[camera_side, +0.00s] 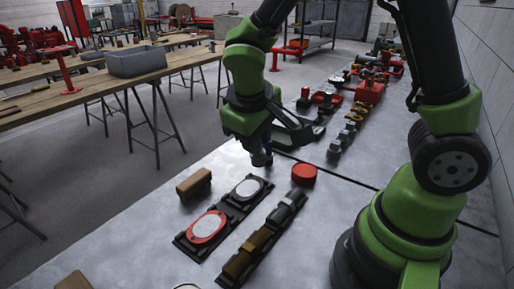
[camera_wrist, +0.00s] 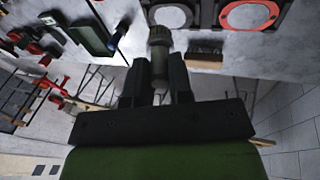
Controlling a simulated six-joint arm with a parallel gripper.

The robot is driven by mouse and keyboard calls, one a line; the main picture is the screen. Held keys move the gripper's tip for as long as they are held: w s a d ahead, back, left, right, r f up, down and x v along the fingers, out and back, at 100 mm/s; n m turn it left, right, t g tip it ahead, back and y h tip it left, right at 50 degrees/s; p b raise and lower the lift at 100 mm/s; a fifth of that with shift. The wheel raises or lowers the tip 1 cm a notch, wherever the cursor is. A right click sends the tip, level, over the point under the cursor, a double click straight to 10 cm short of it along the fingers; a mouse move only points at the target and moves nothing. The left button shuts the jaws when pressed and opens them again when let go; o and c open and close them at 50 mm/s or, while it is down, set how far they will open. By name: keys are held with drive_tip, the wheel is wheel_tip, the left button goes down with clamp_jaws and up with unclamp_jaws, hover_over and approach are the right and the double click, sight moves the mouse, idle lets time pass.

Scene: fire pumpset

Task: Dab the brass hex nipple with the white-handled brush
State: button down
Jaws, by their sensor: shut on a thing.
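My gripper (camera_side: 262,155) is above the grey bench, just beyond the two round flanges in the side view. In the wrist view its jaws (camera_wrist: 158,80) are shut on a slim upright thing with a pale shaft and a grey-green, ridged end (camera_wrist: 158,42); this looks like the white-handled brush. In the side view the held thing is mostly hidden by the jaws. Small brass-coloured fittings (camera_side: 352,117) stand in a row to the right of my gripper, apart from it. I cannot tell which is the brass hex nipple.
A red-rimmed flange (camera_side: 207,227) and a dark-rimmed flange (camera_side: 247,188) lie in black holders. A brown block brush (camera_side: 194,184), a red cap (camera_side: 304,173) and a black rack (camera_side: 262,240) are nearby. Red parts (camera_side: 370,91) crowd the far bench. The front left bench is mostly clear.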

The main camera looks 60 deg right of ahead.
drive_tip(key=shift+s+a+f+g+y, duration=0.2)
drive_tip(key=shift+s+a+f+y, duration=0.5)
drive_tip(key=shift+f, duration=0.75)
drive_tip(key=shift+s+a+f+g+y, duration=0.2)
drive_tip(key=shift+s+a+f+y, duration=0.25)
drive_tip(key=shift+s+a+f, duration=0.8)
drive_tip(key=shift+s+a+f+g+y, duration=0.2)
drive_tip(key=shift+s+a+f+y, duration=0.4)
drive_tip(key=shift+f, duration=1.05)
drive_tip(key=shift+f, duration=0.3)
drive_tip(key=shift+d, duration=0.15)
idle(1.6)
drive_tip(key=shift+d, duration=0.45)
drive_tip(key=shift+a, duration=1.2)
